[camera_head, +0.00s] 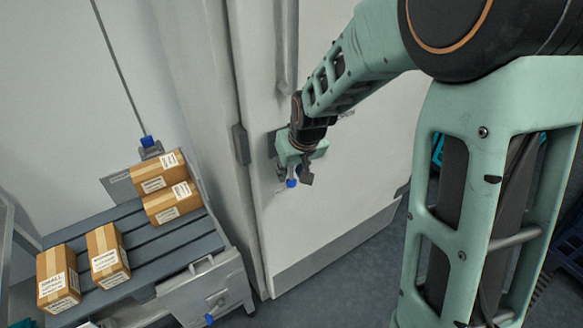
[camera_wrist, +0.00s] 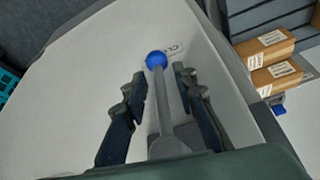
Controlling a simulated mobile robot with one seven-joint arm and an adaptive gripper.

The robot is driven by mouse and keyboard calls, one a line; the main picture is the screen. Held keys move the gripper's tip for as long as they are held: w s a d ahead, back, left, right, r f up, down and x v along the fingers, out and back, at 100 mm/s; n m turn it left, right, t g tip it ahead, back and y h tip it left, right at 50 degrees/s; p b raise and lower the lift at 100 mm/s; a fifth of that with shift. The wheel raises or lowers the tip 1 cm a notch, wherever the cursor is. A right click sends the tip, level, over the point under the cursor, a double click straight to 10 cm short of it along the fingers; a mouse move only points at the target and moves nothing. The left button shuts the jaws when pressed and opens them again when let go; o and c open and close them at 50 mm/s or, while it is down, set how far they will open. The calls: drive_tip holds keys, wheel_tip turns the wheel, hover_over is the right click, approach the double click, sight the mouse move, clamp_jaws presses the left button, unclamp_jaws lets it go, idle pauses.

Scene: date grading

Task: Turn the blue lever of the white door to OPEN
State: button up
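The white door (camera_head: 345,190) stands in the middle of the head view, with a grey plate along its bottom. Its lever is a grey bar ending in a blue ball knob (camera_head: 291,183). In the wrist view the lever bar (camera_wrist: 162,105) runs up between my fingers to the blue knob (camera_wrist: 156,59), beside a partly hidden label (camera_wrist: 174,49) starting "CLO". My gripper (camera_head: 297,178) is at the lever, and in the wrist view my gripper (camera_wrist: 160,82) is open, with one finger on each side of the bar. Gaps show on both sides.
A slatted grey table (camera_head: 150,240) with several cardboard boxes (camera_head: 106,250) stands left of the door. Another blue knob (camera_head: 147,141) is on the wall behind it. A vertical handle (camera_head: 287,50) is on the door above my gripper. Grey floor (camera_head: 350,285) lies clear in front.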

drive_tip(key=c, duration=0.7)
clamp_jaws()
drive_tip(key=shift+s+f, duration=0.1)
drive_tip(key=shift+f, duration=0.05)
